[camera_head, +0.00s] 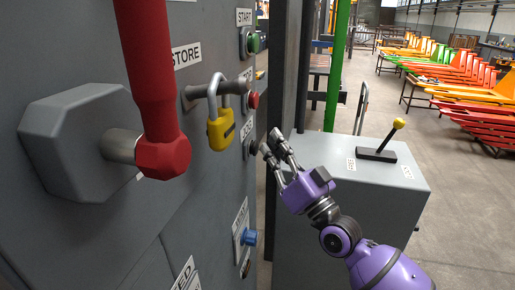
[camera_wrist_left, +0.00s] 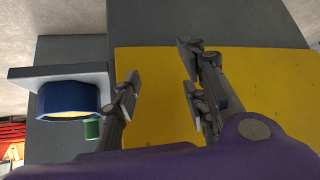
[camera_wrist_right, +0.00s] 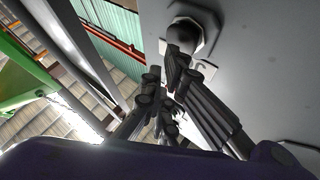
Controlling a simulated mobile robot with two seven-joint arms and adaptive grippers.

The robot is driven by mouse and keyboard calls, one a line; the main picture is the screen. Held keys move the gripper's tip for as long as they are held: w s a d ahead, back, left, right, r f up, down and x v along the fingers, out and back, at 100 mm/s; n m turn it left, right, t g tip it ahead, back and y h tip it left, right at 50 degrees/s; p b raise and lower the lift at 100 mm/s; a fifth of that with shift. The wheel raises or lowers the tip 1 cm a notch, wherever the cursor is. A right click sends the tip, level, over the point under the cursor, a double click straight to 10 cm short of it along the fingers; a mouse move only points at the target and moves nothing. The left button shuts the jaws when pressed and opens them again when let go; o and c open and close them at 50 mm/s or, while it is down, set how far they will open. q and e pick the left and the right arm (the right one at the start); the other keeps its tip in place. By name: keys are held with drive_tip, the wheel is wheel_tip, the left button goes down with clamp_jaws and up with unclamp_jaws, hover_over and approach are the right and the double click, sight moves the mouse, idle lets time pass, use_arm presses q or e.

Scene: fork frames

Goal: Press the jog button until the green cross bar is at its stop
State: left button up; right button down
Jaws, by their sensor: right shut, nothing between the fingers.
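A dark button (camera_head: 247,148) sits below the red button on the grey panel, beside a label that looks like JOG. A dark round button in a pale collar shows in the right wrist view (camera_wrist_right: 184,36). My right gripper (camera_head: 271,142) is shut and empty, its fingertips close to the dark button; I cannot tell whether they touch it. In the right wrist view its fingertips partly overlap the button. My left gripper (camera_wrist_left: 162,84) is open and empty over a yellow surface. An upright green post (camera_head: 338,65) stands behind; I cannot make out a green cross bar for certain.
The panel carries a green START button (camera_head: 254,43), a red button (camera_head: 253,100), a yellow padlock (camera_head: 221,130), a red handle (camera_head: 160,110) and a blue knob (camera_head: 249,237). A grey cabinet (camera_head: 330,235) with a yellow-knobbed lever (camera_head: 385,140) stands to the right.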

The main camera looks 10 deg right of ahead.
drive_tip(key=shift+w+a, duration=0.2)
drive_tip(key=shift+a, duration=0.3)
idle(1.1)
drive_tip(key=shift+d, duration=0.1)
idle(2.5)
drive_tip(key=shift+s+d, duration=0.4)
drive_tip(key=shift+d, duration=0.4)
drive_tip(key=shift+s+d+b, duration=0.1)
drive_tip(key=shift+s+d, duration=0.2)
drive_tip(key=shift+d, duration=0.45)
drive_tip(key=shift+s+d+b, duration=0.1)
drive_tip(key=shift+s+d, duration=0.25)
drive_tip(key=shift+d, duration=0.45)
drive_tip(key=shift+s+d+b, duration=0.1)
drive_tip(key=shift+s+d, duration=0.2)
drive_tip(key=shift+d, duration=0.45)
